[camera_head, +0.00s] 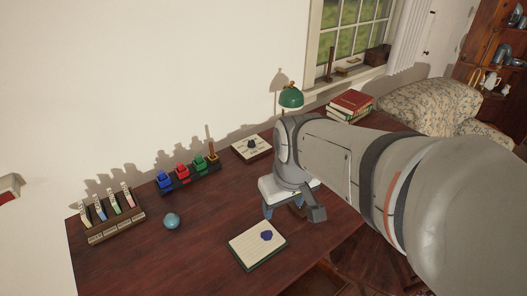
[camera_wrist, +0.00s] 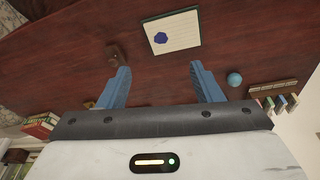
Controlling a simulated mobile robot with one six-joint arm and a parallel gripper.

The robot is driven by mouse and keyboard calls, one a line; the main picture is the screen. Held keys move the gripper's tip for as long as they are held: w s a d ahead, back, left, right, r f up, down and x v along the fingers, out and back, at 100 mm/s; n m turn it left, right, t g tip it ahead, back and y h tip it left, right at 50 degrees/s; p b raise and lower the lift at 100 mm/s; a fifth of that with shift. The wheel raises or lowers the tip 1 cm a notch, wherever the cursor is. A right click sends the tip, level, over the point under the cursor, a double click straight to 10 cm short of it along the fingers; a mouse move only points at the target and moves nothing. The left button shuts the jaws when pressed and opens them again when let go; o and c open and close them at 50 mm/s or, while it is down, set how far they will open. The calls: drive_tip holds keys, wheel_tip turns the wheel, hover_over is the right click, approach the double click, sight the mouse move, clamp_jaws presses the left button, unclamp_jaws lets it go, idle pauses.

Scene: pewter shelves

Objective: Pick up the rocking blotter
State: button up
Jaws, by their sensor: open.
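A small brown wooden piece, which looks like the rocking blotter (camera_wrist: 117,53), lies on the dark red-brown desk in the wrist view, just beyond the tip of the left finger. In the head view it is mostly hidden behind my arm. My gripper (camera_wrist: 158,68) is open, its two blue fingers spread with only bare desk between them. In the head view my gripper (camera_head: 284,212) hangs above the desk, behind the notepad. The notepad (camera_head: 252,254) with a dark blue blot lies flat nearby; it also shows in the wrist view (camera_wrist: 183,39).
A blue ball (camera_head: 171,221) sits left of the notepad. A rack of labelled pieces (camera_head: 116,225) and a row of blue, red and green pots (camera_head: 183,176) stand along the wall. A green lamp (camera_head: 291,97) and stacked books (camera_head: 351,103) stand farther back. The desk's front middle is clear.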

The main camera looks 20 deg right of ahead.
drive_tip(key=o, duration=0.7)
drive_tip(key=w+d+f+n, duration=0.2)
drive_tip(key=w+n, duration=0.1)
drive_tip(key=w+d+f+n, duration=0.2)
drive_tip(key=w, duration=0.2)
drive_tip(key=w+d+f+n+g, duration=0.1)
drive_tip(key=w+f+n, duration=0.1)
drive_tip(key=w+n, duration=0.1)
drive_tip(key=shift+w+d+f+n+b, duration=0.15)
drive_tip(key=shift+d+f+n+b, duration=0.15)
drive_tip(key=shift+d+f+b, duration=0.1)
drive_tip(key=shift+o, duration=0.5)
drive_tip(key=w+d+f+n, duration=0.2)
drive_tip(key=f+n, duration=0.1)
drive_tip(key=w+d+f+n+g, duration=0.1)
drive_tip(key=w+d+f+n, duration=0.1)
drive_tip(key=d+f, duration=0.1)
drive_tip(key=w+d+f+n, duration=0.2)
drive_tip(key=f+n, duration=0.1)
drive_tip(key=f, duration=0.2)
drive_tip(key=shift+w+d+f+n+b, duration=0.15)
drive_tip(key=shift+w+d+n+b, duration=0.05)
drive_tip(key=shift+w+n+b, duration=0.15)
drive_tip(key=shift+w+d+f+p, duration=0.1)
drive_tip(key=shift+f+p, duration=0.1)
drive_tip(key=shift+f, duration=1.8)
drive_tip(key=shift+w+f+p, duration=0.1)
drive_tip(key=shift+f+p, duration=0.05)
drive_tip(key=shift+f, duration=1.8)
